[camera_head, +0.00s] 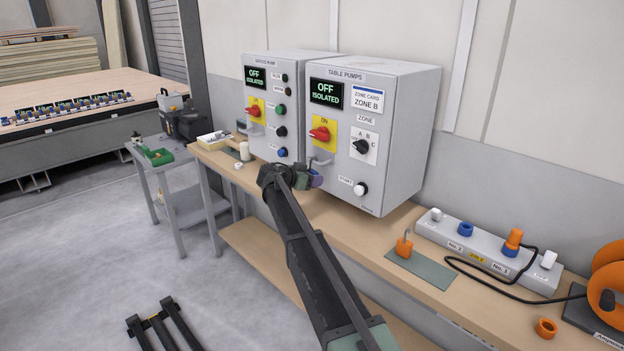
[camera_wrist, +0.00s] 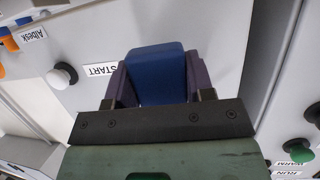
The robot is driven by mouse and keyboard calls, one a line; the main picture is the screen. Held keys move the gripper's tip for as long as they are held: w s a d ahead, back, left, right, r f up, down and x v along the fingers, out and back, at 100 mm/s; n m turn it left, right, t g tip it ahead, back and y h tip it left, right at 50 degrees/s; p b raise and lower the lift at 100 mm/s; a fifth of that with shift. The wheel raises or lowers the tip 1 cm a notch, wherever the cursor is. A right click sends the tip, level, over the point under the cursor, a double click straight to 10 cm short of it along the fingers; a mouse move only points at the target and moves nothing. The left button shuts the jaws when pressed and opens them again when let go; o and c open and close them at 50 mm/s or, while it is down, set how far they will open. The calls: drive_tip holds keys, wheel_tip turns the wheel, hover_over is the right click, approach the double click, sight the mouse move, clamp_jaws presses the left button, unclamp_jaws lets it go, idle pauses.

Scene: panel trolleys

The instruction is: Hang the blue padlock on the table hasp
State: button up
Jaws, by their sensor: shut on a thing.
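The blue padlock (camera_wrist: 160,72) fills the middle of the wrist view, held between the purple finger pads of my gripper (camera_head: 312,179). Its shackle is hidden there. In the head view my gripper is in front of the lower left of the TABLE PUMPS cabinet (camera_head: 397,154), and the padlock is mostly hidden. The grey table hasp (camera_head: 320,162) sits under the red switch (camera_head: 319,133) on its yellow plate. My gripper is just below the hasp. I cannot tell whether the shackle is in it. The display reads OFF ISOLATED.
The service pump cabinet (camera_head: 264,75) stands close on the left. A white START button (camera_head: 360,189) is right of my gripper. An orange padlock (camera_head: 404,246) stands on a grey-green mat (camera_head: 432,270); a socket strip (camera_head: 484,248) and orange reel (camera_head: 606,278) are farther right.

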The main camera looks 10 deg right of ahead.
drive_tip(key=o, duration=1)
drive_tip(key=p+v, duration=0.4)
drive_tip(key=v, duration=0.7)
drive_tip(key=s+d+f+n+g+y, duration=0.1)
drive_tip(key=s+f+n+g+y, duration=0.1)
drive_tip(key=s, duration=1.2)
drive_tip(key=s+d+f+n+g+y, duration=0.2)
drive_tip(key=s+f+n+y, duration=0.3)
drive_tip(key=s, duration=1)
drive_tip(key=s+d+f+n+g+y, duration=0.2)
drive_tip(key=s+f+n+y, duration=0.2)
drive_tip(key=s, duration=1)
drive_tip(key=shift+s+f+n+y, duration=0.25)
drive_tip(key=shift+s+n+y, duration=0.15)
drive_tip(key=shift+n+y, duration=0.55)
